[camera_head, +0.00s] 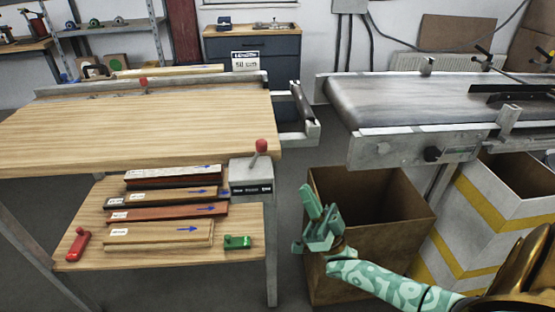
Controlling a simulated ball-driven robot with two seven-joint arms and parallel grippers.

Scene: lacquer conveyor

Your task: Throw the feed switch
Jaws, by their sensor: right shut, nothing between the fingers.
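A grey switch box (251,181) with a dark label strip is fixed at the front right corner of the wooden table. A lever with a red knob (262,146) stands up from its top; the label is too small to read surely. My teal right gripper (318,207) is shut and empty. It is right of the switch box and lower in the picture, in front of the open cardboard box, with its fingers pointing up and apart from the lever. My left gripper is out of view.
The wooden tabletop (120,130) is mostly clear. Several boards with blue arrows lie on the lower shelf (85,225), with a red clamp-like piece (78,243) and a green one (238,241). A conveyor (400,97) stands right, above a cardboard box (400,225).

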